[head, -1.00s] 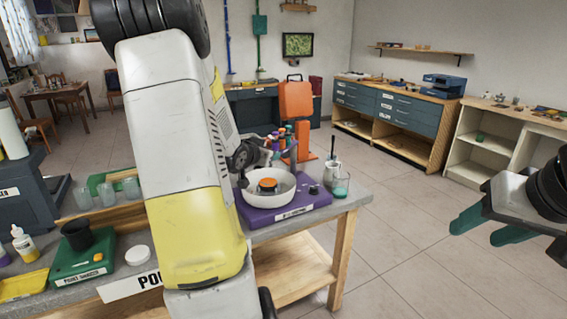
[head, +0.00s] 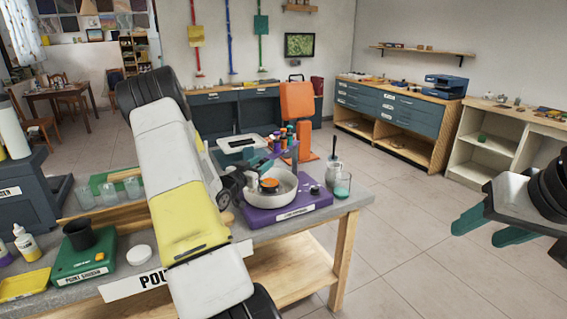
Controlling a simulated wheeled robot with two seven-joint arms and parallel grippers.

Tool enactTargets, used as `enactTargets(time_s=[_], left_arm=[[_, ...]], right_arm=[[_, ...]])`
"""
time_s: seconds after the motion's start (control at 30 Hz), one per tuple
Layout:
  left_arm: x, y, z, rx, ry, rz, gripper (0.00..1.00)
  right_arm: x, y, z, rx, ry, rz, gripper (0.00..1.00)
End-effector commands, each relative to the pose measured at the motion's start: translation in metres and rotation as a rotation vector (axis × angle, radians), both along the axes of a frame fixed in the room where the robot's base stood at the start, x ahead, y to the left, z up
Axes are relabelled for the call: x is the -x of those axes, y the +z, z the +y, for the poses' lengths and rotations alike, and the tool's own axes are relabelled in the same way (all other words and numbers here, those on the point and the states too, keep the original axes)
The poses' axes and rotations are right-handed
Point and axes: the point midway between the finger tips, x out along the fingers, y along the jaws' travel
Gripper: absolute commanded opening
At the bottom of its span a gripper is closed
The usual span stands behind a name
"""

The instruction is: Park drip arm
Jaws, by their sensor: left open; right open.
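A purple machine base (head: 292,212) with a label and a dark knob stands near the right end of the workbench. On it sits a white round bowl (head: 286,190) with an orange piece (head: 269,184) inside. A thin purplish arm (head: 308,150) shows above and behind the bowl; I cannot clearly tell its full shape. My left arm crosses the bench, and its gripper (head: 262,164) is at the bowl's left back side, open and partly hidden. I cannot tell whether it touches the thin arm. My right gripper (head: 482,228) is open and empty at the far right, over the floor.
Small bottles with coloured caps (head: 284,135) and an orange upright device (head: 297,110) stand behind the bowl. Glasses (head: 95,195) and a green box with a black cup (head: 82,258) are on the left.

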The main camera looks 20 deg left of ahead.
Motion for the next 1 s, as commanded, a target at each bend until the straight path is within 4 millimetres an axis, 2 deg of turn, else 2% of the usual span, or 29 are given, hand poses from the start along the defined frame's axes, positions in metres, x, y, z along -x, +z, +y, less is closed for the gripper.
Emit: enactTargets(time_s=[0.1, 0.37, 0.47, 0.6, 1.0], left_arm=[[-0.0083, 0.0005, -0.0012, 0.0, 0.0, -0.001, 0.44], [-0.01, 0.0002, -0.0011, 0.0, 0.001, 0.0, 0.44], [-0.0099, 0.0003, -0.0011, 0.0, 0.001, 0.0, 0.28], [-0.0099, 0.0003, -0.001, 0.0, 0.001, 0.0, 0.01], [-0.0097, 0.0003, -0.0009, 0.0, 0.001, 0.0, 0.0]], right_arm=[[0.0, 0.0, 0.0, 0.0, 0.0, 0.0, 0.52], [0.0, 0.0, 0.0, 0.0, 0.0, 0.0, 0.52], [0.0, 0.0, 0.0, 0.0, 0.0, 0.0, 0.52], [0.0, 0.0, 0.0, 0.0, 0.0, 0.0, 0.52], [0.0, 0.0, 0.0, 0.0, 0.0, 0.0, 0.52]])
